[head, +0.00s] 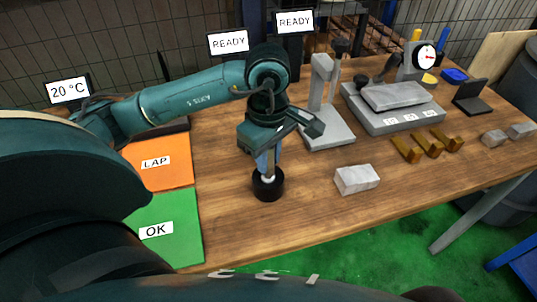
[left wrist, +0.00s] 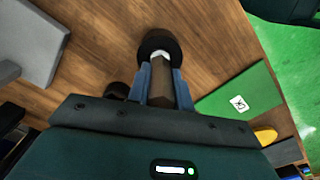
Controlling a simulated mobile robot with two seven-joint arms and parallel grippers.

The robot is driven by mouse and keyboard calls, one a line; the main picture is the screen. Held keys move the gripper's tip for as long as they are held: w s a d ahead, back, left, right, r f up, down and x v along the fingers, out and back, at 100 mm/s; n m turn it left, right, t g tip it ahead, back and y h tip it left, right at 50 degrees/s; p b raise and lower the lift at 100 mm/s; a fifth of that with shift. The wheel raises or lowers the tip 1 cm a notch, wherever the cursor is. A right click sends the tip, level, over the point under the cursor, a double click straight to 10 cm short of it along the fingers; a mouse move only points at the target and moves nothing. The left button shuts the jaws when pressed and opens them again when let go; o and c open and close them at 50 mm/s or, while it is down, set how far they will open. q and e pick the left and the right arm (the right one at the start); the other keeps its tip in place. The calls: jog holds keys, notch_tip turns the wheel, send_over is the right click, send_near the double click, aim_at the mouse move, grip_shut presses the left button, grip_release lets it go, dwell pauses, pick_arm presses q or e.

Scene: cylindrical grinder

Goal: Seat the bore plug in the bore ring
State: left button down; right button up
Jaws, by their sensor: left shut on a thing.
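My left gripper (head: 266,163) points down over the table and is shut on the bore plug, its blue fingers on either side. In the left wrist view the plug (left wrist: 161,84) has a dark brown handle and a pale end, between the fingertips (left wrist: 162,88). The bore ring (head: 268,188) is a short black cylinder standing on the wood directly below the gripper; it also shows in the left wrist view (left wrist: 152,42). The plug's pale end meets the ring's opening in both views. How deep it sits, I cannot tell. My right gripper is out of view.
A green OK mat (head: 170,242) and an orange LAP mat (head: 160,172) lie left of the ring. A pale block (head: 356,179) lies to its right, and a grey stand (head: 325,115) is behind. A dark round thing (left wrist: 118,90) shows beside the fingers. Wood between ring and block is clear.

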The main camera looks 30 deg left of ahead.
pick_arm(q)
jog(key=shift+f, duration=0.15)
jog(key=c, duration=1.2)
grip_release()
jog(key=shift+c, duration=0.2)
jog(key=shift+r, duration=0.35)
notch_tip(320, 180, up, 11)
jog(key=shift+f+p, duration=0.2)
jog(key=shift+p, duration=0.45)
jog(key=shift+r, duration=0.55)
